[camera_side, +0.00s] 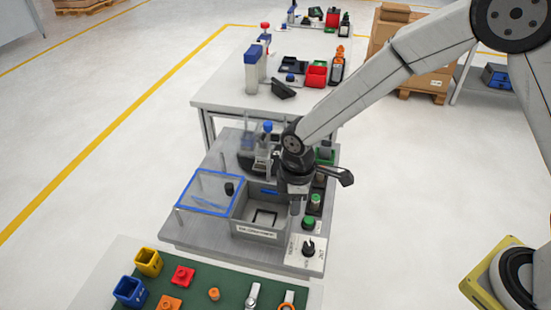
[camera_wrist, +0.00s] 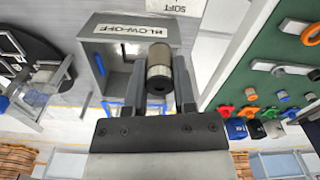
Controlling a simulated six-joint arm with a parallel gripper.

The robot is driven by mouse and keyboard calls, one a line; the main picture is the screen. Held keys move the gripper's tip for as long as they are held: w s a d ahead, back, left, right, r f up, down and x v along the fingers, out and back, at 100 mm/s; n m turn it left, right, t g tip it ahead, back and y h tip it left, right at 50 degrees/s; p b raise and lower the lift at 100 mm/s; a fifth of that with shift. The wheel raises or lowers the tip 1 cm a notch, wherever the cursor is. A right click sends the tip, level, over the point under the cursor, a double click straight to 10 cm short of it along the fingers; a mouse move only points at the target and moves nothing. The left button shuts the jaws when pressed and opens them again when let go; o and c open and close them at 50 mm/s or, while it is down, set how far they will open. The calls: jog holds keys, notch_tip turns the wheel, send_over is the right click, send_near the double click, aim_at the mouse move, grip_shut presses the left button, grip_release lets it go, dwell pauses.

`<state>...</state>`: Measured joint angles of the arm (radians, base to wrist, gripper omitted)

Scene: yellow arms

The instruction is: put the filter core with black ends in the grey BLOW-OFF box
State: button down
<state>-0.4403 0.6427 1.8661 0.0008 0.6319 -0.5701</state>
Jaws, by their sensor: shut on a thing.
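My gripper (camera_wrist: 160,72) is shut on the filter core (camera_wrist: 158,75), a short cylinder with a pale metal middle and dark ends, held between the two fingers. The grey BLOW-OFF box (camera_wrist: 103,58) is behind the core in the wrist view, its white label (camera_wrist: 155,29) above the core in the picture. In the side view my gripper (camera_side: 296,192) is at the right side of the grey box (camera_side: 240,213). The box is open on top with a dark square frame inside. The core is mostly hidden by the gripper in the side view.
A clear lid with a blue frame (camera_side: 208,193) stands out left of the box. A green mat (camera_side: 200,290) with coloured cups and fittings lies in front.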

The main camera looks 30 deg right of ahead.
jog(key=shift+w+a+f, duration=0.5)
jog(key=shift+w+f, duration=0.7)
jog(key=shift+w, duration=0.15)
jog(key=shift+w+a+f, duration=0.55)
jog(key=shift+w+f, duration=0.7)
jog(key=shift+w, duration=0.15)
jog(key=shift+w+a+f, duration=0.5)
jog(key=shift+w+f, duration=0.7)
jog(key=shift+w, duration=0.15)
jog(key=shift+f, duration=0.1)
jog(key=shift+w+f, duration=0.15)
jog(key=shift+w, duration=0.05)
jog(key=shift+f, duration=1.55)
jog(key=shift+f, duration=0.1)
jog(key=shift+c, duration=2.2)
grip_release()
